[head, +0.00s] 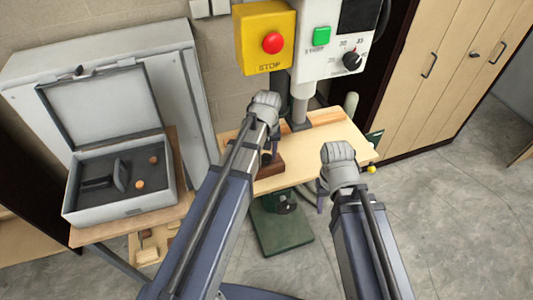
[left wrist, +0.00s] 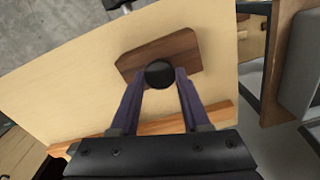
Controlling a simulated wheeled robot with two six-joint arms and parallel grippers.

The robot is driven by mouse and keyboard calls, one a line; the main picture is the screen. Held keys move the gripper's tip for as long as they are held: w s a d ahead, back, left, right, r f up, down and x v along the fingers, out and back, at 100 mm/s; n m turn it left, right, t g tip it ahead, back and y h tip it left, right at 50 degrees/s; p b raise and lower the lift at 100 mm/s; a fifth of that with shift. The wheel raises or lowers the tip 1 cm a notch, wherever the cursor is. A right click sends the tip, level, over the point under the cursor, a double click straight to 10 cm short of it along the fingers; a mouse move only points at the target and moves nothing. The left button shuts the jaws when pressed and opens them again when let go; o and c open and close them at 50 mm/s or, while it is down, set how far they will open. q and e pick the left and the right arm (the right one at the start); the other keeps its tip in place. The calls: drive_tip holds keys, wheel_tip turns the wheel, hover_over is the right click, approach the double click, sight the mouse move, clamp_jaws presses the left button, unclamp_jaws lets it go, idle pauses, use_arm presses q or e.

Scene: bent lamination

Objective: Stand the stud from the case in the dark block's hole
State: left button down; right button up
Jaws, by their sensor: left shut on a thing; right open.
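My left gripper (left wrist: 160,84) is shut on a stud (left wrist: 160,74), seen end-on as a black round top between its fingertips in the left wrist view. The dark brown block (left wrist: 183,48) lies on the pale table beyond the stud. The block also shows in the head view (head: 269,168), partly behind my left arm. The stud overlaps the block's near edge in the wrist view; I cannot tell its height, and no hole shows. The open grey case (head: 120,212) stands at the left with a dark insert. My right gripper (head: 321,199) is open, beside the table's front edge.
A drill-like machine with a yellow stop box (head: 264,38) rises behind the pale table (head: 330,150). A wooden strip lies along the table's back. Cupboards (head: 455,60) stand at the right.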

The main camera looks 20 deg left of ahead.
use_arm(q)
drive_tip(key=shift+f, duration=0.15)
idle(0.5)
drive_tip(key=shift+c, duration=1.5)
unclamp_jaws()
drive_tip(key=shift+o, duration=0.3)
drive_tip(key=shift+o, duration=1.2)
drive_tip(key=shift+r+p, duration=3.4)
drive_tip(key=shift+r, duration=0.2)
